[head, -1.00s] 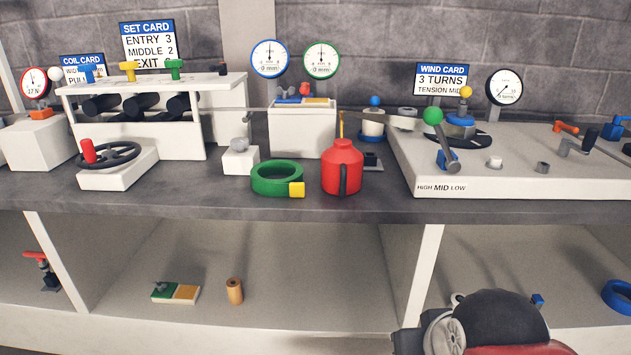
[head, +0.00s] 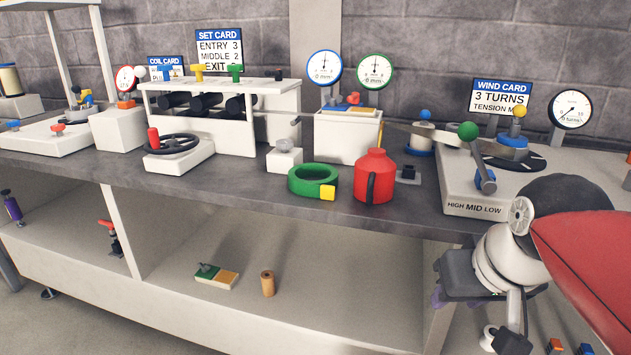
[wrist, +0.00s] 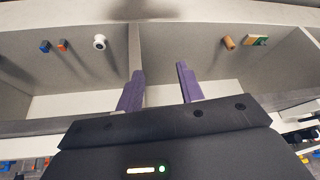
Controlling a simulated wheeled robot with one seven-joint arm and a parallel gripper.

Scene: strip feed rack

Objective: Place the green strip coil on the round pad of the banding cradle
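The green strip coil (head: 314,180) lies flat on the dark bench top, with a yellow block on its front right side. It is just left of a red oil can (head: 374,178). My gripper (wrist: 158,82) shows two purple fingers standing apart with nothing between them in the wrist view. In the head view it is low at the right, in front of the shelf and below the bench top, well away from the coil; its fingers are mostly hidden. I cannot tell for sure which fixture is the banding cradle; a white fixture (head: 45,138) stands at the far left.
A handwheel (head: 172,144) on a white block and a roller stand (head: 216,127) are left of the coil. A winding station (head: 470,207) is to its right. The bench strip in front of the coil is clear. The lower shelf (head: 330,280) holds small parts.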

